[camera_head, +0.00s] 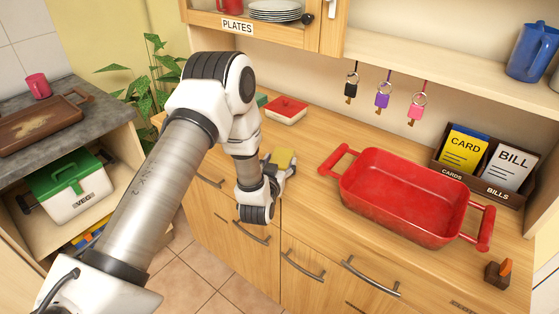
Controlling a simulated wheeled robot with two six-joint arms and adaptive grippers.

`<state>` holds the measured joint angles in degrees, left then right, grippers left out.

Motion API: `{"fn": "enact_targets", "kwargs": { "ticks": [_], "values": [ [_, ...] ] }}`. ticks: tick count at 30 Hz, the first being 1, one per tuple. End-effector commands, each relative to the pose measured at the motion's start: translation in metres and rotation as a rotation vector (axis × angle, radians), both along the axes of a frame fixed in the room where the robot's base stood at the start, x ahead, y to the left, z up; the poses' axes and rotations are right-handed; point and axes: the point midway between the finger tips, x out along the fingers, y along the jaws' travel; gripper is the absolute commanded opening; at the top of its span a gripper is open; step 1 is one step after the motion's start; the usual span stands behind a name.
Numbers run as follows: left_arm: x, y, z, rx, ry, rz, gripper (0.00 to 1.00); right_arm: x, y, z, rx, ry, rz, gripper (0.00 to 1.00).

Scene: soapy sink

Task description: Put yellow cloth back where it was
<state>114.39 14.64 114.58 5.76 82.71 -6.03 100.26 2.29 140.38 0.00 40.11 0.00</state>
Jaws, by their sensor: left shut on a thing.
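A small yellow piece, which looks like the yellow cloth (284,157), shows at the tip of my left gripper (283,167) over the wooden counter (310,198). My left gripper is shut on it. The wrist and the fingers hide part of the cloth, and I cannot tell whether it touches the counter. My right gripper is not in view.
A red baking dish (402,196) stands right of the gripper. A small brown block (497,272) sits near the front right.

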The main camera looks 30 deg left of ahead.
Motion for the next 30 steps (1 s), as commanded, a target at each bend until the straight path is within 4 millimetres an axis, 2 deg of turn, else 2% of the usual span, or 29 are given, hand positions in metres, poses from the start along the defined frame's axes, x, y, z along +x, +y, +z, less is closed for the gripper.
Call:
{"fn": "enact_targets", "kwargs": {
  "ticks": [10, 11, 12, 13, 25, 30],
  "values": [
    [0.0, 0.0, -0.006, 0.0, -0.002, 0.0, 0.4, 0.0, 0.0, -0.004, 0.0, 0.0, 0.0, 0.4],
    [0.0, 0.0, -0.005, 0.0, -0.003, 0.0, 0.75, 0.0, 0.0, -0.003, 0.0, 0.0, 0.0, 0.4],
    [0.0, 0.0, -0.004, 0.0, -0.002, 0.0, 0.89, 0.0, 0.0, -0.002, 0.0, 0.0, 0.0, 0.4],
    [0.0, 0.0, -0.004, 0.0, -0.002, 0.0, 0.93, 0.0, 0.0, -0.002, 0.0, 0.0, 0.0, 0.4],
    [-0.002, -0.001, 0.0, -0.001, -0.001, 0.0, 0.93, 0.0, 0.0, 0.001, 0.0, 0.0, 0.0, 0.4],
    [-0.032, -0.011, 0.002, -0.001, 0.001, 0.0, 0.93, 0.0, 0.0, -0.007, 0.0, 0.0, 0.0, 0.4]
  ]
}}
